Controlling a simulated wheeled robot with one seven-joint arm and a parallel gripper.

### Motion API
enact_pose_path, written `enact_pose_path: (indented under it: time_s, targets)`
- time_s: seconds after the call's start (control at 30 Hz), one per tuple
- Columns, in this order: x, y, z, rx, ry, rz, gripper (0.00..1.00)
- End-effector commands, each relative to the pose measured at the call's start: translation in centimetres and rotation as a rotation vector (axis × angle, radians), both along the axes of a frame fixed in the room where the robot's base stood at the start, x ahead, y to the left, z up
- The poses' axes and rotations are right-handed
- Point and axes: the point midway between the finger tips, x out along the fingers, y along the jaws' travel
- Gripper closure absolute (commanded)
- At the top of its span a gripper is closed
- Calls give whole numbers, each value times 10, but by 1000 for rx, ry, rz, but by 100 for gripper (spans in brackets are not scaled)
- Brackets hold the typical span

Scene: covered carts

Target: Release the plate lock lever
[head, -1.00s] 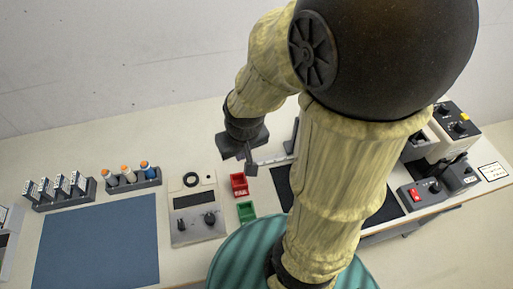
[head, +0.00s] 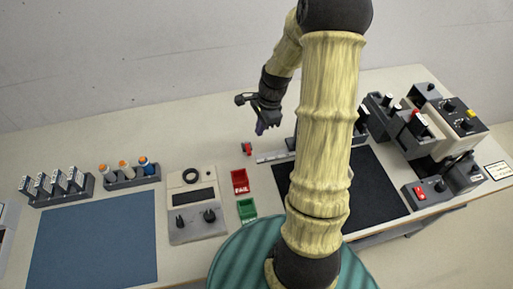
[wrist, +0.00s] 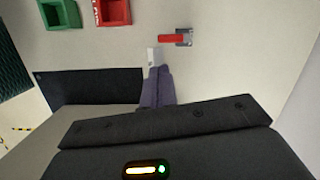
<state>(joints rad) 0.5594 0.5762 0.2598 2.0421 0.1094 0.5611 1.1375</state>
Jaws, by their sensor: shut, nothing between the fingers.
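A small red lever (head: 247,148) on a grey mount stands on the bench, just left of a pale strip (head: 271,157). In the wrist view the red lever (wrist: 171,38) extends left from its grey bracket (wrist: 184,38). I take it for the plate lock lever, though no label is readable. My gripper (head: 260,129) is above the bench, just behind and right of the lever in the head view. Its purple fingers (wrist: 157,90) are together and empty in the wrist view, apart from the lever in the picture. They cover part of the pale strip.
A red bin (head: 240,181) and a green bin (head: 247,209) stand in front of the lever. A black mat (head: 375,185) lies to the right, partly behind my arm. Grey devices (head: 410,125) crowd the right end. The bench behind the lever is clear.

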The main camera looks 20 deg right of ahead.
Motion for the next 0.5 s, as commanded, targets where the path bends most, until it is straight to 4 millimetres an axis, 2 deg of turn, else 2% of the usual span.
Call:
enact_pose_path:
  time_s: [0.03,0.17,0.5]
  targets:
    - [4,-8,-9,24,17,-77,100]
    - [9,-17,-17,54,40,-185,100]
    - [10,-19,-17,57,43,-199,100]
